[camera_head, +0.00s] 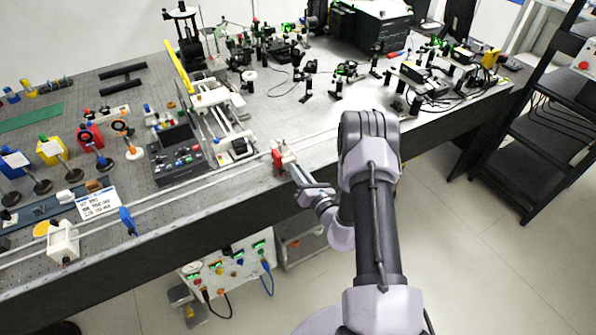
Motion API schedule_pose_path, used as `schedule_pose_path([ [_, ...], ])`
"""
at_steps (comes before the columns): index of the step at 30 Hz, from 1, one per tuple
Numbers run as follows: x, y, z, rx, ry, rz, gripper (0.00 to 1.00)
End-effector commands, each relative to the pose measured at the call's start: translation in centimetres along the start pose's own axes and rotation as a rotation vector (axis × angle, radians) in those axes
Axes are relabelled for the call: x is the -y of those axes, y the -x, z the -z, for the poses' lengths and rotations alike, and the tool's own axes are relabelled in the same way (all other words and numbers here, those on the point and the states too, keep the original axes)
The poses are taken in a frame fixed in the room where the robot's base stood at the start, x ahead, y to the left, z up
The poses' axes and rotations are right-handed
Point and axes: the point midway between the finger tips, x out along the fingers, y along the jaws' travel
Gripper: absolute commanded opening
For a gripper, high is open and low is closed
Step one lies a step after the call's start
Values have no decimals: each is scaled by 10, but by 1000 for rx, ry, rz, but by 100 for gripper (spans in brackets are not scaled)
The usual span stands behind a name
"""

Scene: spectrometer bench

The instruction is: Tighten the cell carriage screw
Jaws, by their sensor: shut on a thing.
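A small red and white carriage (279,157) sits on the long rail along the bench's front edge, near the middle of the view. I take it to be the cell carriage. My gripper (296,173) reaches it from the lower right, with its fingertips against the near right side of the carriage. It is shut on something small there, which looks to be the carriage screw. The screw itself is hidden by the fingers and too small to make out.
The rail (190,187) runs along the front edge. A white holder (62,240) stands at its left end. A black control box (178,160) and a white slide stage (222,118) stand left of the carriage. Bare bench lies behind the carriage.

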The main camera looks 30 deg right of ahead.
Motion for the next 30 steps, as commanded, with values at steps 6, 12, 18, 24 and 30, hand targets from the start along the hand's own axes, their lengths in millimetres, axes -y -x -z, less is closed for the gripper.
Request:
schedule_pose_path([
  [6,-1,1,0,-3,-141,0,0],
  [12,-1,1,0,-3,-327,0,0],
  [18,-1,1,0,-3,-518,1,0],
  [24,-1,1,0,-3,-709,1,0],
  [30,-1,1,1,-3,-899,1,0],
])
